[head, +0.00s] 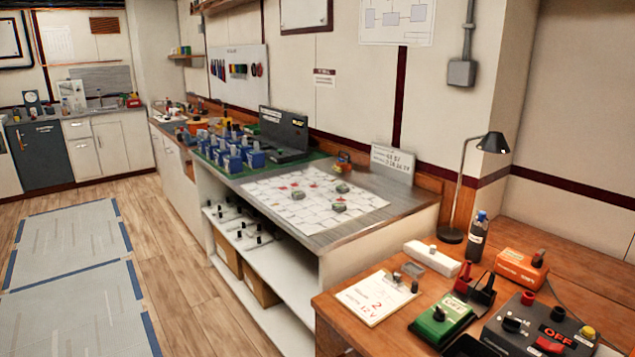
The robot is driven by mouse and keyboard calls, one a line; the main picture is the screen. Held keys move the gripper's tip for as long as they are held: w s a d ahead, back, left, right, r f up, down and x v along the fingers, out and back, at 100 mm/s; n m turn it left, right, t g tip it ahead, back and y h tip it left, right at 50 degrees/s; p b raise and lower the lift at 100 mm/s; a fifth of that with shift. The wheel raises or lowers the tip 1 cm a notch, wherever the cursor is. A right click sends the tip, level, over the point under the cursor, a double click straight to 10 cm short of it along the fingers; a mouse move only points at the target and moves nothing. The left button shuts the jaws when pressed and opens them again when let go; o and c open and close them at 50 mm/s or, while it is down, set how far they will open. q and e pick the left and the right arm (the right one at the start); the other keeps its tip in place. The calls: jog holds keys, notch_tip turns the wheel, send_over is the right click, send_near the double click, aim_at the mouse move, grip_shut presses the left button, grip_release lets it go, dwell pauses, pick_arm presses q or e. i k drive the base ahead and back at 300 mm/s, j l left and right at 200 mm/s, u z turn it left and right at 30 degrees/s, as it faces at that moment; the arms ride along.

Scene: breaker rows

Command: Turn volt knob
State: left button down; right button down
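I cannot read a volt label, so I cannot tell which knob is the volt knob. A dark grey box (530,322) on the wooden desk at the lower right carries an OFF marking, a black knob (512,324), a red switch (549,344) and a yellow knob or button (588,332). An orange box (520,268) behind has a dark knob (539,257). Neither gripper is clearly in view.
A white strip (432,258), a bottle (478,236) and a desk lamp (470,170) stand behind. A metal-topped bench (365,228) runs along the wall. The floor at left is open.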

aim_at(510, 324)
jog(key=z, duration=1.4)
